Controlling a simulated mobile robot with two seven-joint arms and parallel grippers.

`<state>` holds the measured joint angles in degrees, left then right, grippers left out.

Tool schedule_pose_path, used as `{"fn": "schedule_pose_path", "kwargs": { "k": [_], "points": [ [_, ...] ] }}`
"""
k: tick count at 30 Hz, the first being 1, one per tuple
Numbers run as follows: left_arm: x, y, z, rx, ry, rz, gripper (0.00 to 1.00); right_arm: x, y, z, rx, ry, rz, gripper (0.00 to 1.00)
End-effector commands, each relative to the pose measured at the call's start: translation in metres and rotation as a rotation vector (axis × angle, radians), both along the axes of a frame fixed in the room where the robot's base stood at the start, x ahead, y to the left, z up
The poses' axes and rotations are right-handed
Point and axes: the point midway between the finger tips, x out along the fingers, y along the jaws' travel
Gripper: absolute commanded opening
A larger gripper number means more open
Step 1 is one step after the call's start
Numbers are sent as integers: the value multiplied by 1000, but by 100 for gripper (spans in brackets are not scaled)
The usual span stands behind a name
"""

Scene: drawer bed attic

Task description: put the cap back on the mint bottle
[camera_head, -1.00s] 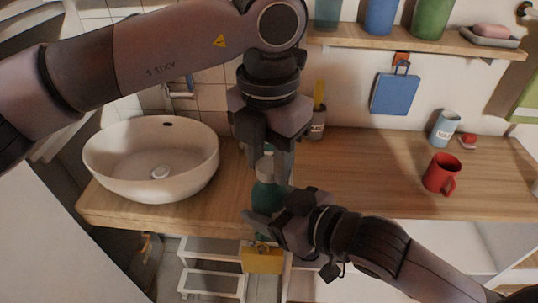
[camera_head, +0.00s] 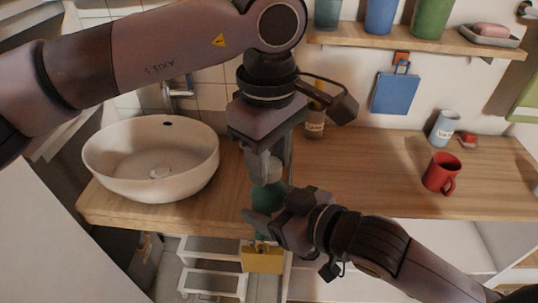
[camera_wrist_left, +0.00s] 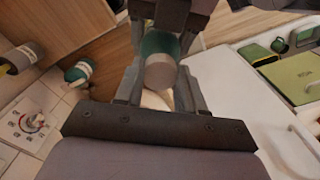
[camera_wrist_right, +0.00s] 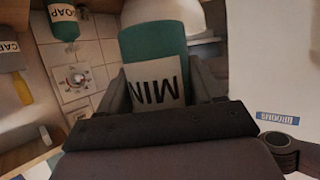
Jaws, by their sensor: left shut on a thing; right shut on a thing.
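The mint bottle (camera_head: 268,198) is green and looks upright, held in front of the counter's front edge. My right gripper (camera_head: 262,217) is shut on its body from the right. In the right wrist view the bottle (camera_wrist_right: 150,42) sits between the fingers, its white label showing "MIN" upside down. My left gripper (camera_head: 264,168) points down from above, shut on the whitish cap (camera_head: 275,167) at the bottle's top. In the left wrist view the cap (camera_wrist_left: 160,72) is between the fingers, in line with the green bottle (camera_wrist_left: 158,43). I cannot tell whether the cap is fully seated.
A white basin (camera_head: 150,160) stands at left on the wooden counter (camera_head: 350,180). A labelled cup (camera_head: 314,124) stands behind my left gripper. A red mug (camera_head: 441,173) and a pale blue cup (camera_head: 444,127) stand at right. The middle right of the counter is clear.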

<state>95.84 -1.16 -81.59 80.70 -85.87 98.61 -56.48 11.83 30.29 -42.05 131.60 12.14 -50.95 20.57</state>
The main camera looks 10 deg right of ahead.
Motion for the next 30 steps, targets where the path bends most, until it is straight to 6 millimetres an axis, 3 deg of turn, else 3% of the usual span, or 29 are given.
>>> {"fn": "schedule_pose_path", "kwargs": {
  "k": [2, 6, 7, 9, 10, 20, 23, 30],
  "points": [
    [0, 0, 0, 0, -1, -101, 2, 0, 0, 0, 0, 0, 0, 0],
    [0, 0, 0, 0, -1, -99, 2, 0, 0, 0, 0, 0, 0, 0],
    [0, 0, 0, 0, -1, -98, 42, 0, 0, 0, 0, 0, 0, 0],
    [0, 0, 0, 0, -1, -98, 65, 0, 0, 0, 0, 0, 0, 0],
    [0, 0, 0, 0, -1, -97, 68, 0, 0, 0, 0, 0, 0, 0],
    [0, 0, 3, 0, -1, -96, 68, 0, 0, 0, 1, -1, 0, 0],
    [0, 0, 14, 0, -3, -95, 68, 0, 0, 0, 1, -1, 0, 0],
    [0, 0, 63, -1, -5, -96, 68, 0, 0, 0, 1, -1, 0, 0]
  ]
}}
